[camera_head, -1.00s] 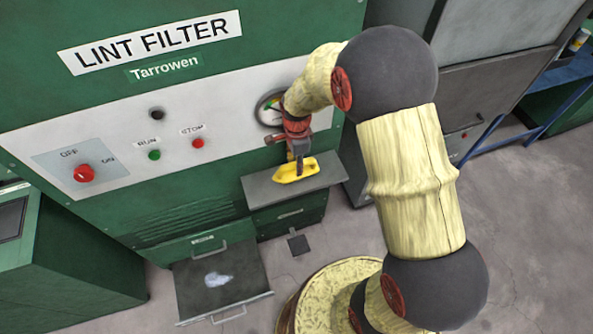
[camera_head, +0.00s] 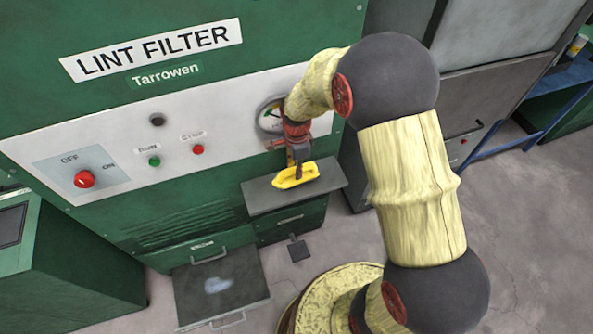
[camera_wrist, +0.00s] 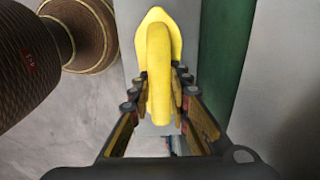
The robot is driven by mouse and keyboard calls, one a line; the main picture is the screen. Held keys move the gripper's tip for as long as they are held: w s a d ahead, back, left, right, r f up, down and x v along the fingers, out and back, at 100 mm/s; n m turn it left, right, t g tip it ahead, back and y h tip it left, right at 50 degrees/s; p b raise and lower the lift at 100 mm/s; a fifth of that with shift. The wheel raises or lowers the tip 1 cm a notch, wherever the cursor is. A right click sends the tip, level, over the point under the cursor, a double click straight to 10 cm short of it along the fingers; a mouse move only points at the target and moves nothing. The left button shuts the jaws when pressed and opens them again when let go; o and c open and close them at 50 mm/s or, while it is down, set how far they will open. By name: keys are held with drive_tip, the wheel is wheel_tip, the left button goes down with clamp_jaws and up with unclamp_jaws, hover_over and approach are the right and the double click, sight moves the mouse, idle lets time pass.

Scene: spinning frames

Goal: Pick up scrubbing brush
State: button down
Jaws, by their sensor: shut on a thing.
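The scrubbing brush (camera_head: 295,177) is yellow, with a pointed end and a raised handle along its top. In the wrist view the brush (camera_wrist: 158,65) lies lengthwise between the fingers of my gripper (camera_wrist: 160,95). The fingers close on its handle from both sides. In the head view my gripper (camera_head: 298,168) points down at the brush, over a grey shelf (camera_head: 255,197) on the green machine. I cannot tell for certain whether the brush is clear of the shelf. Its underside is hidden.
The lint filter machine (camera_head: 185,230) stands right behind the shelf, with a red knob (camera_head: 84,179), run and stop buttons and a gauge (camera_head: 270,115). An open drawer or tray (camera_head: 245,291) juts out below left. Grey floor (camera_head: 530,240) is free at the right.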

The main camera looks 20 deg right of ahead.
wheel_tip(320, 180, up, 3)
drive_tip(key=shift+f+p, duration=0.2)
drive_tip(key=shift+p, duration=0.3)
drive_tip(key=s+a+r+p, duration=0.3)
drive_tip(key=s+r, duration=0.6)
drive_tip(key=s, duration=0.4)
drive_tip(key=shift+s+a+r, duration=0.2)
drive_tip(key=shift+s+r, duration=0.1)
drive_tip(key=shift+r, duration=0.05)
drive_tip(key=c, duration=2.2)
unclamp_jaws()
drive_tip(key=shift+c, duration=0.2)
drive_tip(key=c, duration=0.4)
